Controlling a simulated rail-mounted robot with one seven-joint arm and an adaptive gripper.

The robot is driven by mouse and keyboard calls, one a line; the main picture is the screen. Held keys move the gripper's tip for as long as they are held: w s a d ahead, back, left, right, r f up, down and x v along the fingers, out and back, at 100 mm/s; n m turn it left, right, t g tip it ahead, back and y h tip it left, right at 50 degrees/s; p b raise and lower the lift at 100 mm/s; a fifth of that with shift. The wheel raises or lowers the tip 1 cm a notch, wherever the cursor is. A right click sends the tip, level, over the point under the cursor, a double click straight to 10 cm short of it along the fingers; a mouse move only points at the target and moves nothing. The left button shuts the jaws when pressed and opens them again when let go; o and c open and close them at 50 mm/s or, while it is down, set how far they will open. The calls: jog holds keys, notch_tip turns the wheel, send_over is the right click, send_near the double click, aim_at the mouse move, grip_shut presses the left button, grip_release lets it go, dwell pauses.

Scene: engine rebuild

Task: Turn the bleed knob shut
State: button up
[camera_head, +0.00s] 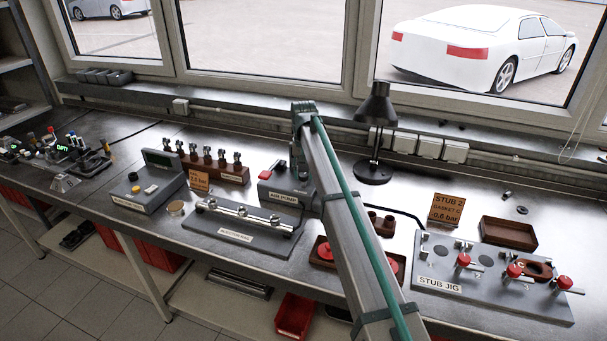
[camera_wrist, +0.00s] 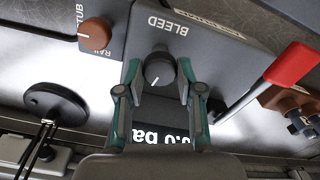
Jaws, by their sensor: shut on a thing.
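The bleed knob (camera_wrist: 158,70) is a round black knob with a white pointer line on a dark grey box (camera_wrist: 205,62) marked BLEED. In the wrist view its pointer line slants down to the left. My gripper (camera_wrist: 157,76) has its two teal fingers on either side of the knob and is shut on it. A lit display (camera_wrist: 160,138) below the knob is partly covered by my gripper; "0.0 ba" can be read. In the head view the hand pump box (camera_head: 282,194) shows beside my arm, which hides the knob and my gripper.
A red-handled lever (camera_wrist: 294,66) is at the right. A black desk lamp (camera_head: 374,140) stands behind my arm. The stub jig (camera_head: 490,287) with red handles is at the right of the bench.

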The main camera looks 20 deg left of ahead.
aim_at(303, 175)
jog(key=shift+n, duration=1.3)
jog(key=o, duration=1.2)
jog(key=shift+c, duration=0.2)
jog(key=shift+r, duration=0.1)
notch_tip(303, 175, up, 12)
